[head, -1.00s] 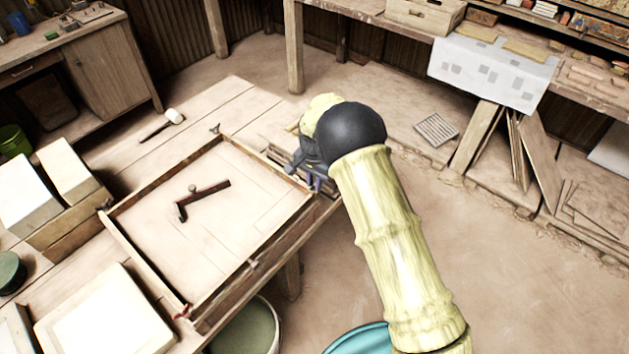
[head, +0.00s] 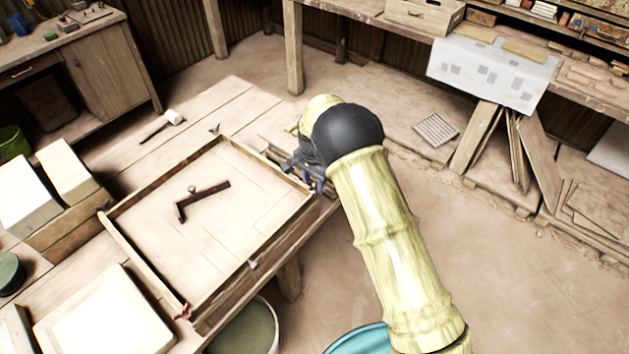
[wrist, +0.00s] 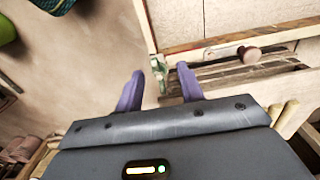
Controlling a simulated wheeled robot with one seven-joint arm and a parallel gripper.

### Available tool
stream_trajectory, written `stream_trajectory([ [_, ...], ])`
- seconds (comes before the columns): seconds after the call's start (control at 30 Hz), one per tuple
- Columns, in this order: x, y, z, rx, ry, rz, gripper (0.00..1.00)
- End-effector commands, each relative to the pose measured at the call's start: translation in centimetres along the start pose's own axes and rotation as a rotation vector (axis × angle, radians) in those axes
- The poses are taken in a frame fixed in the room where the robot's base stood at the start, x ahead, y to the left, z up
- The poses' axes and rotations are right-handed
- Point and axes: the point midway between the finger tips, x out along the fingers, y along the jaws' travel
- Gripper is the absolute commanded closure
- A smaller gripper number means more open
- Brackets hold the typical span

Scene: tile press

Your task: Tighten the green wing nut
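The green wing nut (wrist: 158,67) is at the corner of the wooden frame in the wrist view, just beyond and between my fingertips. My gripper (wrist: 160,72) is open, with one purple finger on each side of the nut's line. I cannot tell whether either finger touches it. In the head view my gripper (head: 316,181) is at the right corner of the wooden frame (head: 281,233), partly behind my arm. The green nut cannot be made out there.
A dark hammer-like tool (head: 203,197) lies inside the frame. A red piece (head: 183,312) is at its near corner and a round knob (head: 253,265) on its front side. A white-headed mallet (head: 173,117) lies behind. Buckets stand below; open floor is at right.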

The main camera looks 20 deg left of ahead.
Motion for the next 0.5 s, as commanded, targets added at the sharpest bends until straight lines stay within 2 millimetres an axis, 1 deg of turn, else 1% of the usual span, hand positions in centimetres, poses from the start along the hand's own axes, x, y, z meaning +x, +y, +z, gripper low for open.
stream_trajectory([
  [0.17, 0.0, 0.0, 0.0, 0.000, 0.000, 0.001, 0.62],
  [0.27, -0.5, 0.0, -0.1, 0.000, 0.000, 0.000, 0.62],
  [0.37, -1.6, 0.0, -0.1, 0.000, 0.001, -0.001, 0.62],
  [0.5, -4.0, 0.0, -0.1, 0.000, 0.003, -0.003, 0.62],
])
